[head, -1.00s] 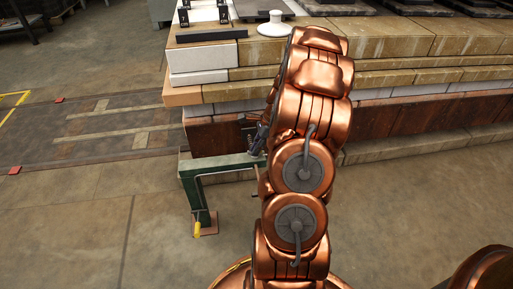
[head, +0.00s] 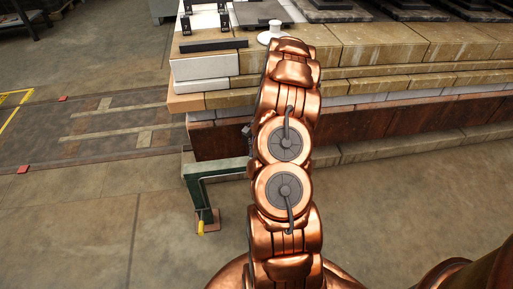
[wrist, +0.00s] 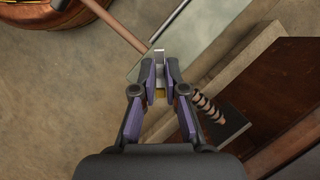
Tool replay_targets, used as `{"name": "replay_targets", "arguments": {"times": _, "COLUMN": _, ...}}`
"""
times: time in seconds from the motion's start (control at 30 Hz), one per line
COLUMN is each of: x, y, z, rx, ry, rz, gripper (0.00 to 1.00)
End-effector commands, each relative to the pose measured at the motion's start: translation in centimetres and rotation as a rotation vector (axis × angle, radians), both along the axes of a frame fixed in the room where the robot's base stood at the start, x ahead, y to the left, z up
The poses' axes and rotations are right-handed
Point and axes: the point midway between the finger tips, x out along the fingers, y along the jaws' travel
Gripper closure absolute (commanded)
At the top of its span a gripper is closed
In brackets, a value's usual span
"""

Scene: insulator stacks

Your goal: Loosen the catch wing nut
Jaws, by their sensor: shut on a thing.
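In the wrist view my gripper (wrist: 160,76) has its two purple-sided fingers close together, shut on a small pale metal piece (wrist: 159,57). It looks like the wing nut, but the fingers cover most of it and its wings cannot be made out. A little yellow shows between the fingers below it. The piece sits at the end of a grey-green bar (wrist: 211,28). In the head view the green bracket (head: 222,170) stands beside the stone-layered bench, and my arm hides its right end and nearly all of my gripper.
A copper-coloured rod (wrist: 116,24) runs close to the fingertips on the left. The layered bench (head: 350,140) fills the right side. Floor left of the bracket is clear.

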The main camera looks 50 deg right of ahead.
Motion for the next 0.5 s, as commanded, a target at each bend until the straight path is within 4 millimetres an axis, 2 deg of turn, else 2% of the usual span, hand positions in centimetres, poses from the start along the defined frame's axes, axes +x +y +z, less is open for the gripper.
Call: {"name": "replay_targets", "arguments": {"times": 0.5, "x": -0.17, "y": 0.44, "z": 0.02, "rx": 0.013, "ry": 0.012, "rz": 0.49, "gripper": 1.0}}
